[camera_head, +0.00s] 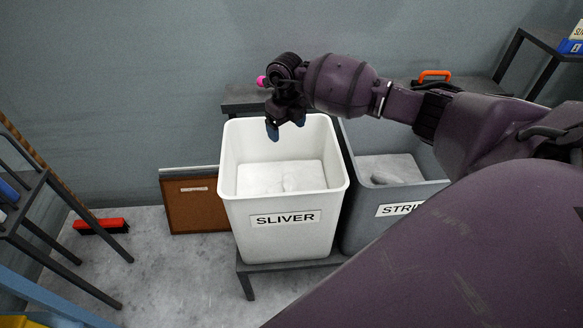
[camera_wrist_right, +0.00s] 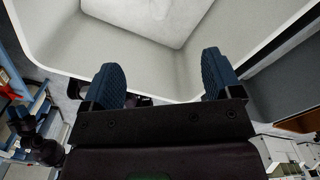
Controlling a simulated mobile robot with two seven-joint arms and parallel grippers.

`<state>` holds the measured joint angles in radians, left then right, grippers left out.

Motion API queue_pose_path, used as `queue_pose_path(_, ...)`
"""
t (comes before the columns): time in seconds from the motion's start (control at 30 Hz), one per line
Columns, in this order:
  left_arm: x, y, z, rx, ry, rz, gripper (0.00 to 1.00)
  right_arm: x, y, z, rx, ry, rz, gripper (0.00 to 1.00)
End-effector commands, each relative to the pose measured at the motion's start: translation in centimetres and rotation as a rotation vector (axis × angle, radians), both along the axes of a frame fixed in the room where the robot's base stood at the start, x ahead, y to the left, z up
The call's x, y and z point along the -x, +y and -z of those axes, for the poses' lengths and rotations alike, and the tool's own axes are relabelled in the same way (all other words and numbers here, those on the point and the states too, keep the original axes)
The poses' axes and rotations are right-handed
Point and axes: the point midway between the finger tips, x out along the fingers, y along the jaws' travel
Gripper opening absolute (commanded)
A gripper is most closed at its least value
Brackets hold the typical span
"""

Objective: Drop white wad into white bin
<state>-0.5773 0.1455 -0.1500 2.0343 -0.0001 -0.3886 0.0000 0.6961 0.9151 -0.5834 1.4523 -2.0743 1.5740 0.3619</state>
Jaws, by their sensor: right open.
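The white bin (camera_head: 285,235), labelled SLIVER, stands on a low dark stand in the head view. White material (camera_head: 281,177) lies inside on its bottom; I cannot tell whether the wad is a separate piece in it. My right gripper (camera_head: 286,128) is over the bin's back rim, fingers pointing down, open and empty. In the right wrist view the gripper's blue fingertips (camera_wrist_right: 162,82) are apart with nothing between them. The bin's inner wall (camera_wrist_right: 150,62) and some of the white material (camera_wrist_right: 150,12) show beyond them.
A grey bin (camera_head: 372,228) with a partly hidden label stands against the white bin's right side, with grey-white material inside. A brown board (camera_head: 196,212) leans left of the white bin. A red brush (camera_head: 101,226) lies on the floor. Dark shelving (camera_head: 35,185) stands at left.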

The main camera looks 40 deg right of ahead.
Motion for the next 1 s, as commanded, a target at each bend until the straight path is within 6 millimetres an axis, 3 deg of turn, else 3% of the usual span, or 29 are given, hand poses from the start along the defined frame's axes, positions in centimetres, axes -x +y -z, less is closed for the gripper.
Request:
queue_pose_path(0.1,0.1,0.0,0.0,0.001,0.002,-0.002,0.43,0.0,0.0,-1.9,0.0,-0.001,-0.001,0.84)
queue_pose_path(0.33,0.5,0.1,0.4,0.001,0.014,-0.005,0.43,0.0,0.0,-3.4,0.0,0.001,0.0,0.84)
queue_pose_path(0.83,0.3,0.0,0.0,0.001,0.006,-0.004,0.43,0.1,0.1,-3.4,-0.004,0.001,-0.001,0.84)
queue_pose_path(0.93,0.3,0.0,0.0,0.001,0.005,-0.004,0.43,0.3,1.2,-2.7,-0.047,-0.01,-0.013,0.84)
queue_pose_path(1.0,0.3,0.1,-0.1,0.001,0.004,-0.004,0.43,0.6,3.1,-1.8,-0.126,-0.032,-0.031,0.84)
